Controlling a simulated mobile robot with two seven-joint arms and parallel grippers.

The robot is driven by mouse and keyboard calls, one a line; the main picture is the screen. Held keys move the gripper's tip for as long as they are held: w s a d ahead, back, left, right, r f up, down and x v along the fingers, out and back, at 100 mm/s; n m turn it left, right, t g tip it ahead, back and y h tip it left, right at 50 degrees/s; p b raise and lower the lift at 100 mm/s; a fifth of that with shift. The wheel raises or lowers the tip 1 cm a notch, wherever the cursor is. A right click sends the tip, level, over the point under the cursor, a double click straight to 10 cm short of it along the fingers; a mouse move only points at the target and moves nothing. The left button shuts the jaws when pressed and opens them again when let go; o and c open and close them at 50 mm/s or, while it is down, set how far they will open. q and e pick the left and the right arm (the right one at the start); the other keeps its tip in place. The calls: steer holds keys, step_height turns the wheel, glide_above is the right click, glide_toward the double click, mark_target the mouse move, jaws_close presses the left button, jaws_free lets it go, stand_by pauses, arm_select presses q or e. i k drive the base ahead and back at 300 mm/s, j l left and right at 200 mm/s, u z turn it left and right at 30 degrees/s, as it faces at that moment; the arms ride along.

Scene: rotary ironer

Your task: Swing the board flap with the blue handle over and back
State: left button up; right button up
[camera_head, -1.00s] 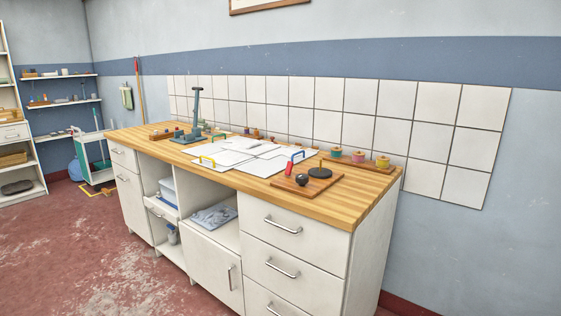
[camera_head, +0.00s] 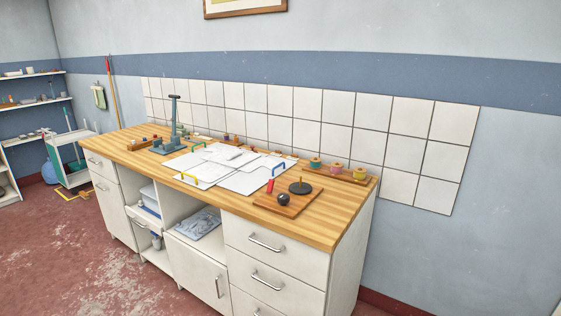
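A white board (camera_head: 232,160) with several flat flaps lies on the wooden worktop of the counter. The blue handle (camera_head: 290,160) stands up at the board's right back side. A yellow handle (camera_head: 186,179) is at its front left edge, a red handle (camera_head: 270,185) at its front right, and a green handle (camera_head: 198,146) at the back left. The flaps appear to lie flat; their seams are too small to tell apart clearly. Neither of my grippers shows in the view.
The wooden worktop (camera_head: 335,213) is bare at its right end. A wooden block with a black knob and black disc (camera_head: 301,187) sits right of the board. A blue-grey upright press (camera_head: 173,135) stands to the left. Spools (camera_head: 337,168) line the back. Drawers and open shelves are below.

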mark_target(245, 183)
steer(key=i+j+z, duration=0.1)
steer(key=i+j, duration=0.2)
steer(key=i+j+z, duration=0.15)
steer(key=j, duration=0.25)
steer(key=i+j+z, duration=0.1)
steer(key=i+j, duration=0.25)
steer(key=i+j+z, duration=0.15)
steer(key=j, duration=0.3)
steer(key=i, duration=0.1)
